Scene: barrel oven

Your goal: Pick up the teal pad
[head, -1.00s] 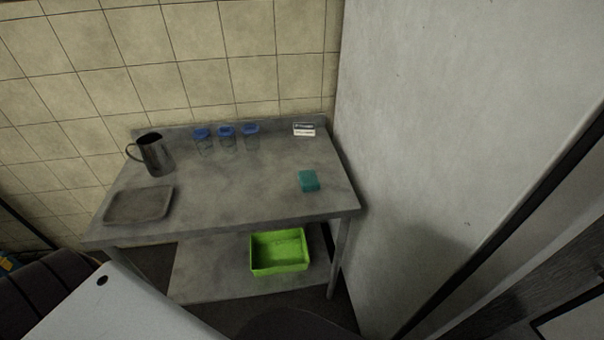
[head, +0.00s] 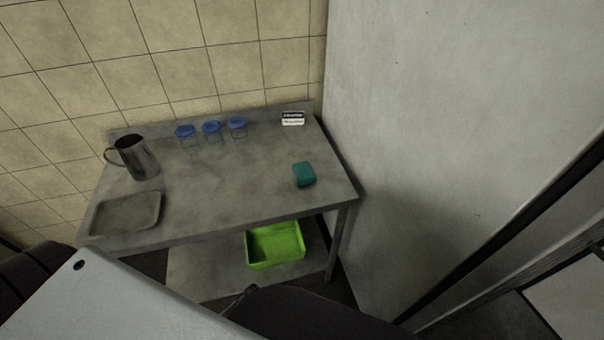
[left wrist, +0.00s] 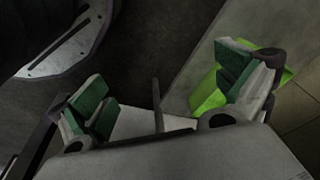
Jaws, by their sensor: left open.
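The teal pad (head: 304,174) lies flat on the right part of the grey metal table (head: 225,190), near its right edge. Nothing touches it. My left gripper (left wrist: 162,98) shows in the left wrist view with its green-padded fingers wide apart and nothing between them. Below it are dark floor and, at the right, part of the green bin (left wrist: 207,92). The pad does not show in the left wrist view. My right gripper is in neither view.
A metal jug (head: 136,158), a shallow tray (head: 126,214) and three blue-lidded jars (head: 211,128) stand on the table. A small black-and-white card (head: 293,118) is at the back. A green bin (head: 275,246) sits on the lower shelf. A tall pale wall panel (head: 430,130) stands close on the right.

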